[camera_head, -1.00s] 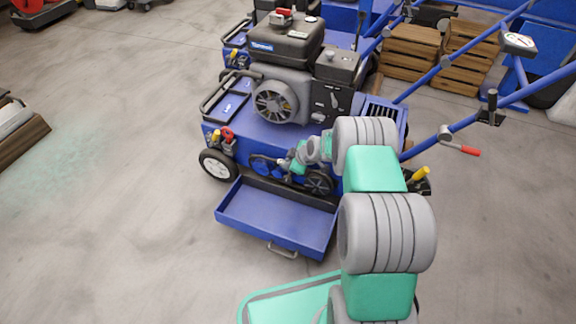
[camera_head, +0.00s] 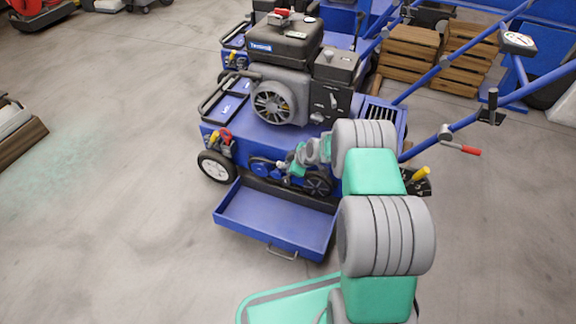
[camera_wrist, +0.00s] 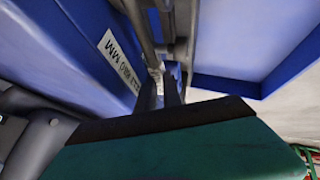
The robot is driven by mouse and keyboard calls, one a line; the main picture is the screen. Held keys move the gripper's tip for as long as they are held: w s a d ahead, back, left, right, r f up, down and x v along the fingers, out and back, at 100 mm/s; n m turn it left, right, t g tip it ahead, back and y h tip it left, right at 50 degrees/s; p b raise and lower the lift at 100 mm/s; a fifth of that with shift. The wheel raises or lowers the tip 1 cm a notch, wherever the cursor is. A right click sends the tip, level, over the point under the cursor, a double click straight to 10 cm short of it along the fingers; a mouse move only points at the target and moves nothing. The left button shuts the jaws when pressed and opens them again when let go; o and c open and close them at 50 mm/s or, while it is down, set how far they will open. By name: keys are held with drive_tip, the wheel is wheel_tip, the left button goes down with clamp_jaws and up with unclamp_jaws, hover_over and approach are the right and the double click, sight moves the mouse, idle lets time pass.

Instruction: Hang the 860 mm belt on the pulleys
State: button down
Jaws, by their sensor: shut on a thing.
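The aerator's open front bay shows a pulley at the left (camera_head: 262,165) and a dark spoked pulley at the right (camera_head: 319,184). My gripper (camera_head: 283,167) is between them at the front of the bay, nearer the left pulley. In the wrist view its two dark fingers (camera_wrist: 162,92) are shut on a thin dark strand, which I take to be the belt. The belt's outline is hard to make out against the dark bay, and I cannot tell whether it lies around either pulley. A white label (camera_wrist: 120,60) ending in "MM" shows on the blue housing.
A blue tray (camera_head: 268,243) hangs open below the pulleys. The engine (camera_head: 283,90) stands on the deck above. A red knob (camera_head: 226,135) is at the left, and a yellow-handled lever (camera_head: 421,174) at the right.

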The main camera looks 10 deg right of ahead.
drive_tip(key=c, duration=1.4)
unclamp_jaws()
drive_tip(key=shift+r, duration=0.1)
drive_tip(key=shift+c, duration=0.2)
drive_tip(key=s+a+r+m+g+h+p, duration=0.1)
drive_tip(key=s+r+p, duration=0.3)
drive_tip(key=r+p, duration=0.7)
drive_tip(key=s+r+m+p, duration=0.2)
drive_tip(key=s+r+p, duration=0.2)
drive_tip(key=r, duration=1.3)
drive_tip(key=s+a+r+m+g+h+p, duration=0.1)
drive_tip(key=s+r+p, duration=0.3)
drive_tip(key=r+p, duration=0.65)
drive_tip(key=s+r+m+p, duration=0.2)
drive_tip(key=s+r+p, duration=0.3)
drive_tip(key=r, duration=0.5)
drive_tip(key=s+a+r+m+g+h+p, duration=0.1)
drive_tip(key=s+r+m+p, duration=0.2)
drive_tip(key=s+r+p, duration=0.3)
drive_tip(key=s+r+m+p, duration=0.3)
drive_tip(key=s+r+p, duration=0.2)
drive_tip(key=s+r, duration=0.5)
wheel_tip(320, 180, up, 6)
drive_tip(key=shift+a+f, duration=0.1)
drive_tip(key=shift+a, duration=0.3)
